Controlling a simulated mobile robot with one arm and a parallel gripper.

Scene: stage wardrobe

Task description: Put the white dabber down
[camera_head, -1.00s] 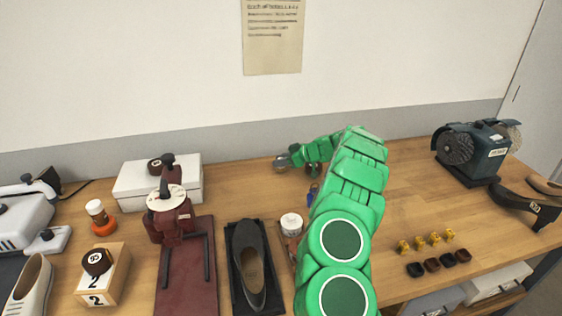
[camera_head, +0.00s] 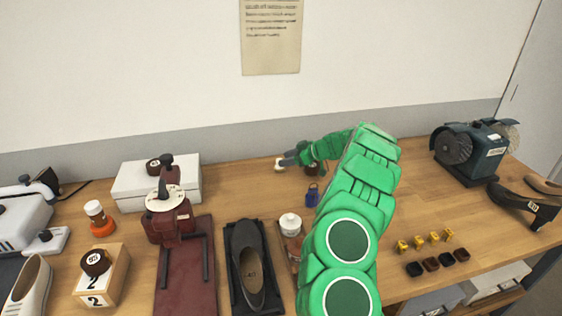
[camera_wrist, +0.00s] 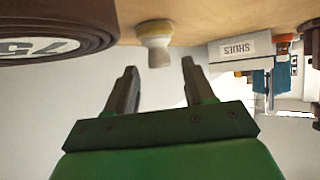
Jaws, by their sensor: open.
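The white dabber (camera_head: 279,164) stands on the wooden table near the back wall, left of my gripper (camera_head: 289,160). A gap shows between the dabber and both fingers, and nothing is held.
A dark brown coil marked 75 (camera_wrist: 50,40) is close beside the gripper in the wrist view. A blue padlock-like item (camera_head: 313,195) and a white-lidded jar (camera_head: 290,224) stand nearer the front.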

